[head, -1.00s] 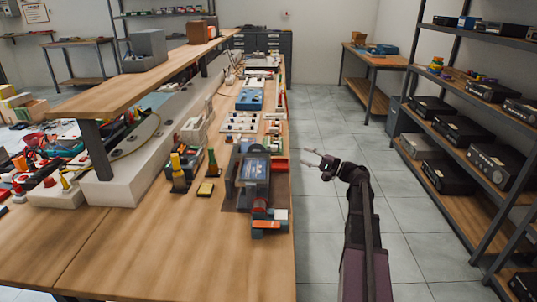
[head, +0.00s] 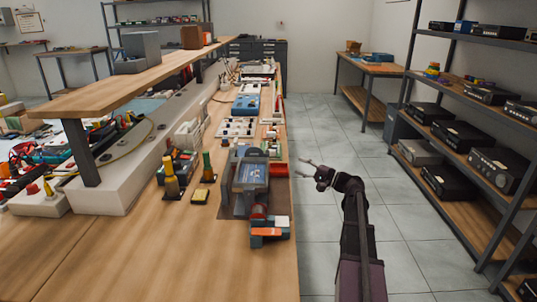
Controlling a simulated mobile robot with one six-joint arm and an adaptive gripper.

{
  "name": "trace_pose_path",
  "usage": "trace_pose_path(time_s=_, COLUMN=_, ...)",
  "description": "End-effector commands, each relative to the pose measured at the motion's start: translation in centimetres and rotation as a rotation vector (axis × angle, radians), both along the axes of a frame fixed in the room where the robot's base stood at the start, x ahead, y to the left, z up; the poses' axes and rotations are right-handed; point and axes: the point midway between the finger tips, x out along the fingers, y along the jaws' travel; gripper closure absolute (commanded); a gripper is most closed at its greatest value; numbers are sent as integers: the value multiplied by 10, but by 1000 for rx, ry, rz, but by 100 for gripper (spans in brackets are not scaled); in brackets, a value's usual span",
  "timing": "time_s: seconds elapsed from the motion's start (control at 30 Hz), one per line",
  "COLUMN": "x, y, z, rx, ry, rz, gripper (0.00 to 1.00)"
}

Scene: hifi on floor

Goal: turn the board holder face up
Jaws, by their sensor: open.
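The board holder (head: 228,190) looks like the grey frame with a blue board in it, on a dark mat at the right side of the long wooden bench. It is small in the head view, and I cannot tell which way its face points. My gripper (head: 304,168) is open and empty. It is out over the floor, just right of the bench edge and apart from the holder, with its fingers pointing left towards the bench.
A red-and-grey block (head: 268,232) stands at the near end of the mat. A raised shelf (head: 130,85) runs along the bench. Shelving (head: 460,150) stands right; the aisle between is clear.

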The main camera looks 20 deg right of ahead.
Motion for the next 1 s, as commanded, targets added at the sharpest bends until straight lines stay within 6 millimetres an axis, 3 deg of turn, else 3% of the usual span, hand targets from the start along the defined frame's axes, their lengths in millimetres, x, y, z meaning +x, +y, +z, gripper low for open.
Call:
trace_pose_path(time_s=0.37, x=23, y=21, z=7, rx=0, ry=0, rz=1, gripper=43)
trace_pose_path(time_s=1.0, x=85, y=82, z=23, rx=0, ry=0, rz=-1, gripper=43)
